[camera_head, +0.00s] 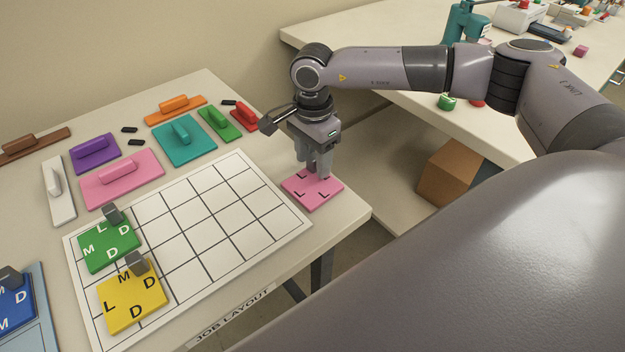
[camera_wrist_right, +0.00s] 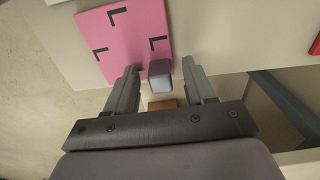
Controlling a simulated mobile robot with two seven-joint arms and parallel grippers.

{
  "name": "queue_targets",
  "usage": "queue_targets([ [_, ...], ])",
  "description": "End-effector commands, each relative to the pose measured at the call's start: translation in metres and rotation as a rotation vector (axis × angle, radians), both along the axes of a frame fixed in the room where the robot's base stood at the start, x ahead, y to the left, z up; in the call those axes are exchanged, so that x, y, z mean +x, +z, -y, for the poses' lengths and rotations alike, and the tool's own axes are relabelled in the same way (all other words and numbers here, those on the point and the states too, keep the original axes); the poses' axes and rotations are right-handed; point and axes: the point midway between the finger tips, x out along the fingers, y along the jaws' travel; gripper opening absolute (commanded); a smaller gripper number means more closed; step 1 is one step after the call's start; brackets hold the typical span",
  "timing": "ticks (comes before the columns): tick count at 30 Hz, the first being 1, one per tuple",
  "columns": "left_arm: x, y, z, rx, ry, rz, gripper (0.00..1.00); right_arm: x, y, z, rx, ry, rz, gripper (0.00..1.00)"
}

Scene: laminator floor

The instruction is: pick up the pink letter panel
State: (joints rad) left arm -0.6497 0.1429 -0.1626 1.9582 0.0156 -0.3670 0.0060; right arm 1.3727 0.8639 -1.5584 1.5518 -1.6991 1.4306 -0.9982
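The pink letter panel (camera_head: 325,192), a square with dark L-shaped marks, lies flat near the table's right edge, just off the grid sheet. It also shows in the right wrist view (camera_wrist_right: 125,50), with a grey block-shaped knob (camera_wrist_right: 160,76) at its near edge. My right gripper (camera_head: 314,170) points down over the panel. In the right wrist view my right gripper's fingers (camera_wrist_right: 159,70) are apart, one on each side of the knob, with a gap on both sides. In the head view the fingers hide the knob. My left gripper is in neither view.
The grid sheet (camera_head: 205,225) carries a green letter panel (camera_head: 100,253) and a yellow letter panel (camera_head: 128,310). A plain pink board with a handle (camera_head: 92,194) and several other coloured handled boards lie behind it. A cardboard box (camera_head: 447,177) is beyond the table's right edge.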

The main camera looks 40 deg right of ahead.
Motion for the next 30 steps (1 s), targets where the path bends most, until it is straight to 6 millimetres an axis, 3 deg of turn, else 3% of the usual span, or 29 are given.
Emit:
queue_targets([
  [1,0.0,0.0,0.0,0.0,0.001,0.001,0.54,0.0,0.0,0.0,0.0,0.0,0.0,0.38],
  [4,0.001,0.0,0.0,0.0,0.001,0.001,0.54,0.0,0.0,0.0,0.001,0.0,0.0,0.05],
  [5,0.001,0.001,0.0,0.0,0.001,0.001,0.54,0.0,0.0,0.0,0.001,0.0,0.0,0.0],
  [14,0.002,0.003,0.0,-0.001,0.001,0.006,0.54,0.0,0.002,0.0,0.001,0.0,0.002,0.0],
  [20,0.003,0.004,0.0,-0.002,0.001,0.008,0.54,0.001,0.016,0.0,0.002,-0.001,0.004,0.0],
  [26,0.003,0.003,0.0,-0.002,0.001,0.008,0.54,0.001,0.054,0.0,0.003,0.0,0.007,0.0],
  [30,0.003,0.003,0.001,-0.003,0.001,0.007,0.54,0.001,0.095,0.0,0.003,0.001,0.007,0.0],
])
